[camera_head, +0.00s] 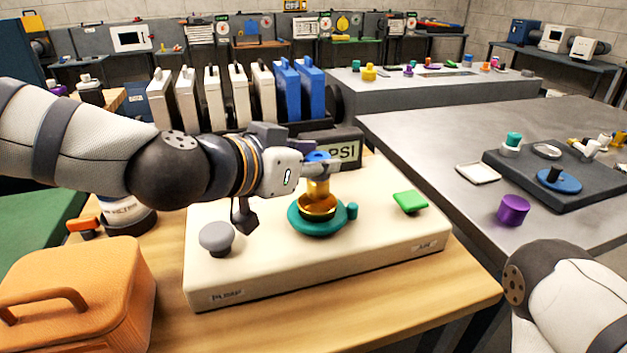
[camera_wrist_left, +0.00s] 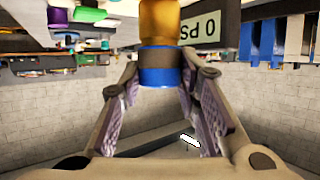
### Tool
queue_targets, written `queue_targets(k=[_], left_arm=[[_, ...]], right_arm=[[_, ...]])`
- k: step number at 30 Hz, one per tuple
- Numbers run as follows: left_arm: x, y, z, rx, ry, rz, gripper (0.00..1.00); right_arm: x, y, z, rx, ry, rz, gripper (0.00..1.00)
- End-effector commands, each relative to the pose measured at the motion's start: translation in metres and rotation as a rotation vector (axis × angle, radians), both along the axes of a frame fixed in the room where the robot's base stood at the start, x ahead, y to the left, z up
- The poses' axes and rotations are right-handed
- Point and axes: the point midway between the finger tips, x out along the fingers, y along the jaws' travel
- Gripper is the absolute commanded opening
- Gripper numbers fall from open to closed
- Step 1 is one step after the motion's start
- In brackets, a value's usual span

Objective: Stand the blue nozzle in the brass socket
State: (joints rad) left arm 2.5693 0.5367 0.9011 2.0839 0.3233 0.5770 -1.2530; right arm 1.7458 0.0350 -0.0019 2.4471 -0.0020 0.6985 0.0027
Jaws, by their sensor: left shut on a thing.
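My left gripper (camera_head: 318,168) is shut on the blue nozzle (camera_head: 317,156), directly above the brass socket (camera_head: 317,207). The socket sits on a teal round base on the cream panel. In the left wrist view the fingers are on either side of the blue nozzle (camera_wrist_left: 160,77), with a dark band and a gold cylinder (camera_wrist_left: 158,22) in line with it. The nozzle looks upright. I cannot tell whether its lower end is inside the socket or only above it. My right gripper is out of view; only part of that arm shows at the lower right.
The cream panel (camera_head: 390,255) carries a grey knob (camera_head: 216,237), a green block (camera_head: 410,202) and a display (camera_head: 345,151) behind. An orange case (camera_head: 75,290) stands at the front left. A purple cylinder (camera_head: 513,210) stands on the grey table at the right.

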Motion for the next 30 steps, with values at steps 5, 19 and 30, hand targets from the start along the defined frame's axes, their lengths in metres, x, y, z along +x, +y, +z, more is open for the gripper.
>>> queue_targets(k=[5, 19, 30], left_arm=[[-0.001, 0.001, -0.030, 0.001, 0.008, 0.000, 0.01], [-0.002, 0.001, -0.034, 0.001, 0.006, -0.001, 0.39], [-0.001, 0.001, -0.032, 0.001, 0.005, 0.000, 0.50]], right_arm=[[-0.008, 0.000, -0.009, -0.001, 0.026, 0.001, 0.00], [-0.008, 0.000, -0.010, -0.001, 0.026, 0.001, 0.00], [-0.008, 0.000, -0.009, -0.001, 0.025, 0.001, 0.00]])
